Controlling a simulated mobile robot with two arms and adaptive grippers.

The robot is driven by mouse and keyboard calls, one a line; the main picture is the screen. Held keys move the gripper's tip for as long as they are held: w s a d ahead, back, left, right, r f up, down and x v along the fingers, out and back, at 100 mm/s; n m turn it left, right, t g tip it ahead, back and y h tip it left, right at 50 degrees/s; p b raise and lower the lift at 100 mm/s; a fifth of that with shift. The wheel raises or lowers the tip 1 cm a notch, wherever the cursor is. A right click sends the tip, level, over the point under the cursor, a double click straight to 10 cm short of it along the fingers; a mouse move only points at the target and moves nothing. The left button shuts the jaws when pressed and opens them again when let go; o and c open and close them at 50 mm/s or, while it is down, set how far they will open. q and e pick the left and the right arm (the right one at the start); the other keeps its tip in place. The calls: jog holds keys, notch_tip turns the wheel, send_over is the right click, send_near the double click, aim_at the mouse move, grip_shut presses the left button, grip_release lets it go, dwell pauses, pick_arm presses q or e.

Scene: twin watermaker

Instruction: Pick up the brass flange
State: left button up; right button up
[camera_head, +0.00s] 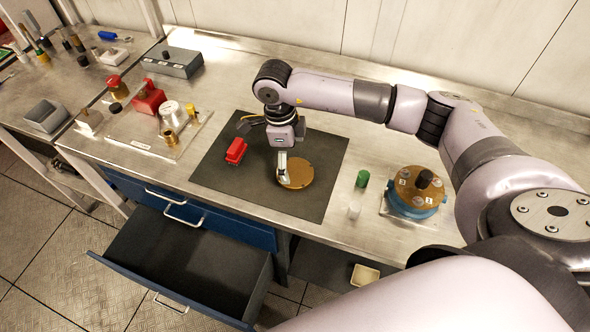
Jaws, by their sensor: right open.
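The brass flange (299,174) is a flat, round, golden disc lying on the dark mat (318,205) on the steel workbench. My right gripper (283,178) points down at the left part of the flange, with its fingertips over or at the disc's edge. The fingers overlap the flange in this view, so I cannot tell whether they touch it. The gripper is open. My left gripper is out of view.
A red block (236,151) lies on the mat left of my gripper. Right of the mat stand a green cylinder (362,178), a white cylinder (354,210) and a blue housing with a brass top (412,192). A drawer (185,262) stands open below the bench front.

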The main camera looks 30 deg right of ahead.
aim_at(295, 171)
jog(key=shift+d+f+p, duration=0.15)
jog(key=shift+f+p, duration=0.2)
jog(key=shift+p, duration=0.05)
jog(key=f+p, duration=0.2)
jog(key=f, duration=0.1)
jog(key=shift+d+f, duration=0.3)
jog(key=shift+d, duration=0.05)
jog(key=shift+f, duration=0.4)
jog(key=c, duration=1.9)
jog(key=shift+w+r, duration=0.1)
jog(key=shift+c, duration=0.2)
